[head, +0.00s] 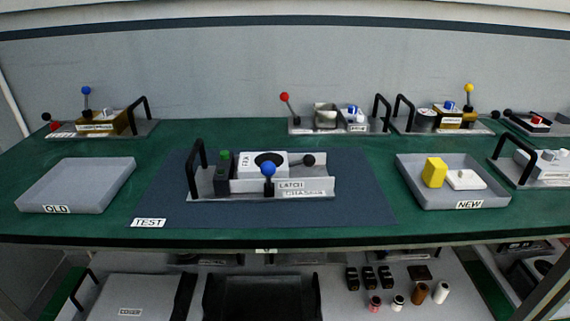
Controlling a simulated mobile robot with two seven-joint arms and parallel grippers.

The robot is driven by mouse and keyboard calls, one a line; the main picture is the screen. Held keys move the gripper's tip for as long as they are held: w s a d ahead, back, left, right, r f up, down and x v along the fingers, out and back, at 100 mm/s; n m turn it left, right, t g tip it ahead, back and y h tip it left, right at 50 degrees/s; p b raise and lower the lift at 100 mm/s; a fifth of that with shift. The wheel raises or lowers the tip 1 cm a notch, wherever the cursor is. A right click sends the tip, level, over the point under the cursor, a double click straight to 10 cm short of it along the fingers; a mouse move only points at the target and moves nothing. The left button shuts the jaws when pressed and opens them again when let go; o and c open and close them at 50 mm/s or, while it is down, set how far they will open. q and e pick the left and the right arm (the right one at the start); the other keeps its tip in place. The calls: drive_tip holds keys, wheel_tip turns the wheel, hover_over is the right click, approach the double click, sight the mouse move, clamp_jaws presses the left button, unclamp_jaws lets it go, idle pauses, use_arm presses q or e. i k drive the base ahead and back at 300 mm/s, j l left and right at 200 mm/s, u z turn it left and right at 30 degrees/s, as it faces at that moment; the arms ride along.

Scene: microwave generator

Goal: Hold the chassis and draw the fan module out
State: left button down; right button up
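The chassis (208,188) stands on the dark mat in the middle of the green bench. It is a grey metal tray with a black upright handle (198,165) at its left end. A white module with a dark round disc (268,159), which looks like the fan module, sits in it. A dark block with a green top (224,170) is at the left, and a black knob (308,160) is at the right. Neither of my grippers shows in the head view.
An empty grey tray marked OLD (75,184) is at the left. A tray marked NEW (445,193) at the right holds a yellow block (434,172) and a white piece (465,179). Several other chassis units line the back and right. The mat around the chassis is clear.

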sight(249, 164)
drive_tip(key=i+l+u, duration=0.1)
drive_tip(key=l+u, duration=0.15)
drive_tip(key=i+l+u, duration=0.2)
drive_tip(key=l, duration=0.2)
drive_tip(key=l+u, duration=0.25)
drive_tip(key=j+z, duration=0.15)
drive_tip(key=j, duration=0.15)
drive_tip(key=i+j+z, duration=0.15)
drive_tip(key=j, duration=0.15)
